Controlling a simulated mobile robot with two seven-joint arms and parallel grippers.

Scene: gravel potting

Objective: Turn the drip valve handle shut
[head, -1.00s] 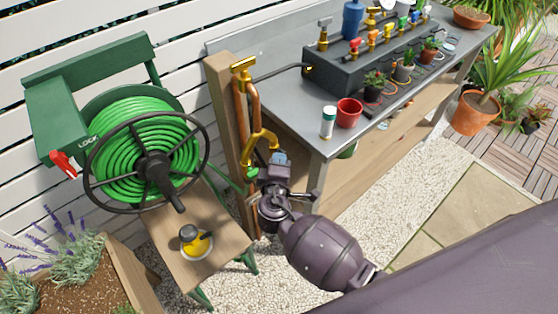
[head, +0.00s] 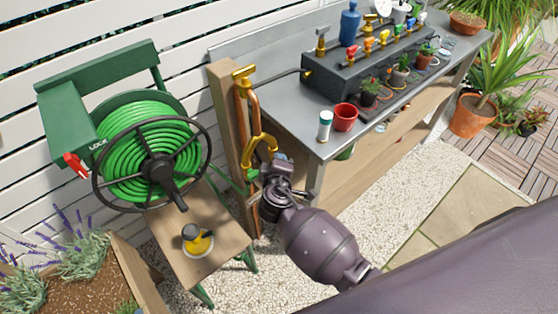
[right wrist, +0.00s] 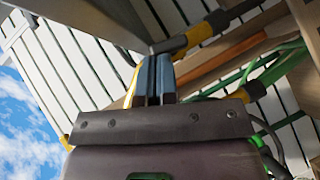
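My right gripper (head: 281,160) is at the wooden post, beside the lower right end of the yellow-brass fork (head: 262,144) under the copper pipe. In the right wrist view its two blue fingers (right wrist: 155,78) are nearly together, with a narrow gap. A dark grey piece (right wrist: 172,45) with a yellow band meets the fingertips; it looks like the drip valve handle and its fitting. The fingers seem closed on the handle, which they mostly hide. How far the handle is turned cannot be told. My left gripper is not in view.
A green hose reel (head: 150,165) stands left of the post, above a wooden stool with a yellow-and-black item (head: 197,238). The metal bench (head: 290,120) at right holds a red cup (head: 345,117), a white bottle (head: 325,126) and a dark valve box (head: 350,80). Gravel lies below.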

